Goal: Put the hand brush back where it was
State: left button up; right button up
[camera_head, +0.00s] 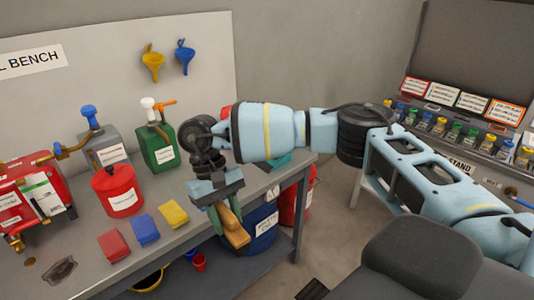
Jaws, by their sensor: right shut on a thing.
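My right gripper (225,214) reaches in from the right over the front edge of the bench (185,255). It points down and is shut on the tan wooden hand brush (236,238), which hangs at a tilt between its fingers. Part of the brush is hidden by the fingers, and I cannot make out its bristles. I cannot tell how high it is above the bench edge. My left gripper is not in view.
Red (113,245), blue (145,229) and yellow (173,214) blocks lie on the bench, left of the brush. A red can (119,190) and green can (158,149) stand behind. A blue drum (262,233) is below. Open floor (330,220) lies right.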

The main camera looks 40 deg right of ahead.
jog(key=s+x, duration=0.2)
jog(key=x, duration=0.8)
jog(key=s+r+x, duration=0.1)
jog(key=s+x, duration=0.1)
jog(key=x, duration=0.8)
jog(key=shift+r, duration=0.3)
jog(key=shift+w, duration=0.1)
